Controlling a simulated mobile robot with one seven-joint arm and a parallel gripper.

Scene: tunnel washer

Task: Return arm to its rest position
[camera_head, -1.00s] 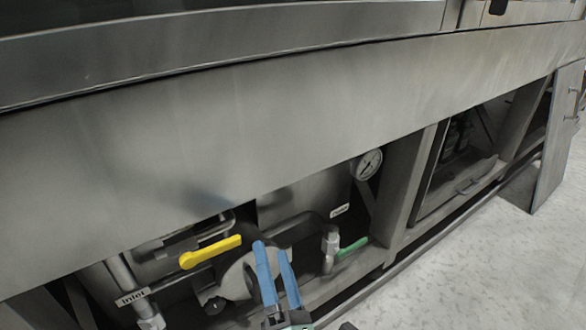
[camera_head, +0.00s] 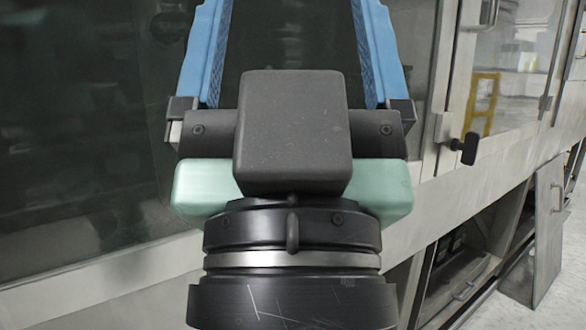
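My gripper (camera_head: 288,30) is close to the camera and fills the middle of the head view. Its two blue fingers stand wide apart and point up, with nothing seen between them; their tips are cut off by the top edge. The black wrist and pale green gripper body are below the fingers. Behind the gripper is the washer's dark glass front (camera_head: 80,130). The yellow and green valve handles are not in view now.
The washer's steel frame (camera_head: 130,262) runs along behind my arm. A black door handle (camera_head: 465,148) sticks out to the right. A loose panel (camera_head: 549,235) leans at the far right beside an open lower bay (camera_head: 465,270). A yellow frame (camera_head: 484,100) shows through the glass.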

